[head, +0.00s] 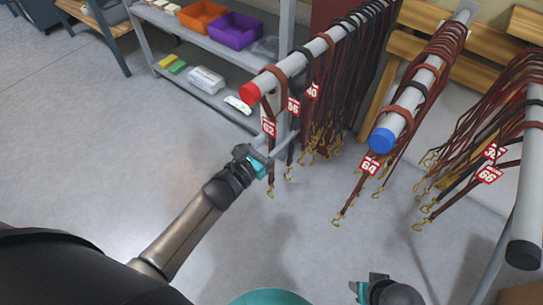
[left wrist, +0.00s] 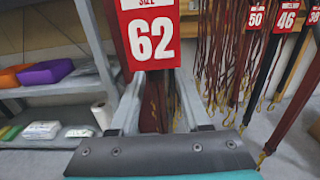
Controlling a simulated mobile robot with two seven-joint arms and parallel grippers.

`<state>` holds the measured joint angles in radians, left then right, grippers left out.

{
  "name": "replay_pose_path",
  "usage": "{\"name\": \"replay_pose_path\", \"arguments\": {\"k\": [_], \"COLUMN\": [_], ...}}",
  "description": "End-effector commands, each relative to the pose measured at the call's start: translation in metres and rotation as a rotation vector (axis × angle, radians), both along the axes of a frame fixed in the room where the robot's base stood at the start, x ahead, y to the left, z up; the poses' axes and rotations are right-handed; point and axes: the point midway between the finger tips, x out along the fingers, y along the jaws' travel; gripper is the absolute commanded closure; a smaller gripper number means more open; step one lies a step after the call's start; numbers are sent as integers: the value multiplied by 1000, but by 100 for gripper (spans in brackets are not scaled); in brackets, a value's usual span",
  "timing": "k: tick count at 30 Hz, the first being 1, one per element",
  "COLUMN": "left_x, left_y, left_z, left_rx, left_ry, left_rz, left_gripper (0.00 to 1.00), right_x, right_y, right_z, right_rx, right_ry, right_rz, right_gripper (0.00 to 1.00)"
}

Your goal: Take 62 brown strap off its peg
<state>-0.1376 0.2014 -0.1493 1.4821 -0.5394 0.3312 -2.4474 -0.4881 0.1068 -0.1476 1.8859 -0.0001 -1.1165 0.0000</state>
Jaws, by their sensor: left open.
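The brown strap (head: 267,105) hangs over the end of the red-capped peg (head: 290,67), with its red 62 tag (head: 269,127) below the cap. A brass clip (head: 270,194) is at its lower end. My left gripper (head: 270,150) is open, close to the strap just below the tag. In the left wrist view the 62 tag (left wrist: 150,35) is large above the open fingers (left wrist: 160,88), and brown strap shows between them; contact cannot be told. My right gripper (head: 366,288) is partly in view at the bottom edge, away from the pegs; its jaws are unclear.
Straps tagged 56 (head: 293,105) and 40 (head: 312,91) hang close behind on the same peg. A blue-capped peg (head: 400,113) with a 64 tag (head: 370,165) stands to the right. A grey shelf (head: 190,40) holds orange and purple bins. The floor at left is clear.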

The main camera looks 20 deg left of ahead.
Motion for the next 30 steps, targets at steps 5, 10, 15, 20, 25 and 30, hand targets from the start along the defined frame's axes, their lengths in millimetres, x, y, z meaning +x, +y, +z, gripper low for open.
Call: {"name": "replay_pose_path", "arguments": {"k": [5,10,15,20,25,30], "left_x": [0,0,0,0,0,0], "left_y": [0,0,0,0,0,0], "left_z": [0,0,0,0,0,0], "left_rx": [0,0,0,0,0,0], "left_ry": [0,0,0,0,0,0], "left_rz": [0,0,0,0,0,0], "left_gripper": [61,80,99,100,100,100], "right_x": [0,0,0,0,0,-1], "right_y": [0,0,0,0,0,0], "right_z": [0,0,0,0,0,0], "right_rx": [0,0,0,1,1,1], "right_ry": [1,0,0,1,1,1], "right_rz": [0,0,0,0,0,0], "right_gripper": [50,50,50,50,50,50]}}
